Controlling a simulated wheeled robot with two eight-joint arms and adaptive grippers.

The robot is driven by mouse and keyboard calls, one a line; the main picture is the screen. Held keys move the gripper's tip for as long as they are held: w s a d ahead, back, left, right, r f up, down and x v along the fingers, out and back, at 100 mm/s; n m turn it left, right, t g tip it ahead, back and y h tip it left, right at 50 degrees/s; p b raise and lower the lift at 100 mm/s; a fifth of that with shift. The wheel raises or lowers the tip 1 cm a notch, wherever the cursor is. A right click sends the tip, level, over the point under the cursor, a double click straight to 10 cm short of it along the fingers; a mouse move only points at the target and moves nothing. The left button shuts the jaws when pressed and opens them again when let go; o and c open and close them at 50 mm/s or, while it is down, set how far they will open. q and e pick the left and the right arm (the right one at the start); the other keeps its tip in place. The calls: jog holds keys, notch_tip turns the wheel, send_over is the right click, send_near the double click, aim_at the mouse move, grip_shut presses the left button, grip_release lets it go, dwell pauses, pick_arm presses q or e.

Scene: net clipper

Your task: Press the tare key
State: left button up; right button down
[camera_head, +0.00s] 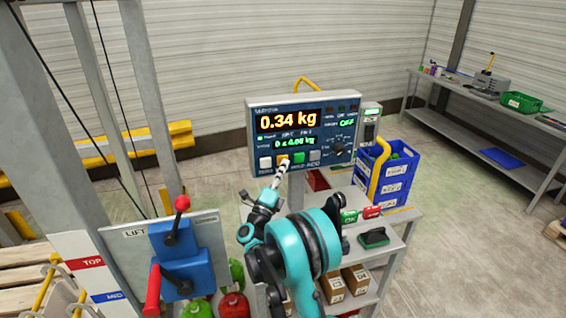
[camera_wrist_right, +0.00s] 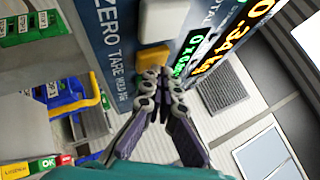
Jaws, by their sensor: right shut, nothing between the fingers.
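The scale panel (camera_head: 303,105) shows 0.34 kg on its large display. Below it is a row of keys: white (camera_head: 265,163), orange (camera_head: 283,159), green (camera_head: 299,158) and grey (camera_head: 314,156). In the right wrist view the printed TARE label lies beside the orange key (camera_wrist_right: 152,57) and ZERO beside the white key (camera_wrist_right: 160,20). My right gripper (camera_head: 282,169) is shut and empty, its tips at the orange key's lower edge; in the wrist view (camera_wrist_right: 164,75) they overlap that key's edge. I cannot tell whether they touch it. My left gripper is not in view.
A lift lever box (camera_head: 177,250) is at the front left. A bench (camera_head: 470,100) with a green bin (camera_head: 521,103) is at the back right. The floor between is clear.

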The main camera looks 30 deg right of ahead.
jog(key=shift+w, duration=0.1)
dwell(0.5)
jog(key=shift+s+a+b, duration=0.15)
jog(key=shift+s+b, duration=0.15)
jog(key=shift+s, duration=0.5)
jog(key=s, duration=0.2)
jog(key=s+a+b, duration=0.1)
jog(key=s, duration=0.2)
jog(key=shift+a, duration=0.1)
jog(key=shift+f, duration=0.1)
dwell(0.6)
